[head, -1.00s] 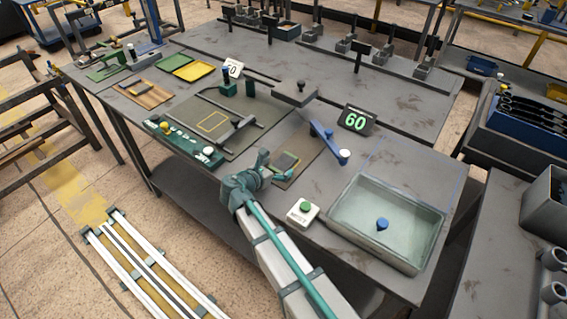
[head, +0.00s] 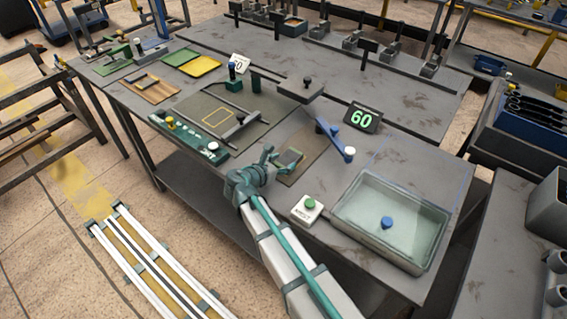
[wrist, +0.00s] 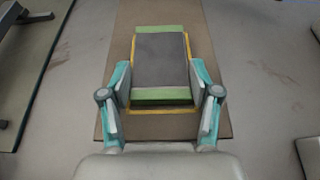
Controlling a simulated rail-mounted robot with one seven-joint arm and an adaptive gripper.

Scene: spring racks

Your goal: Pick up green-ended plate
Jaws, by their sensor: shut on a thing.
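The green-ended plate (wrist: 160,62) is a dark grey rectangle with a green strip at its far end and another at its near end. It lies over a yellow outlined rectangle on a brown mat (wrist: 204,28). My gripper (wrist: 160,92) has one finger on each side of the plate's near end and is shut on it. In the head view the plate (head: 290,158) shows small, partly covered by my gripper (head: 279,160). I cannot tell whether the plate is clear of the mat.
A blue lever (head: 331,135) with a white knob stands just beyond the plate. A green-button box (head: 308,208) and a clear tray (head: 432,258) are to the right. A green panel with knobs (head: 186,138) is to the left.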

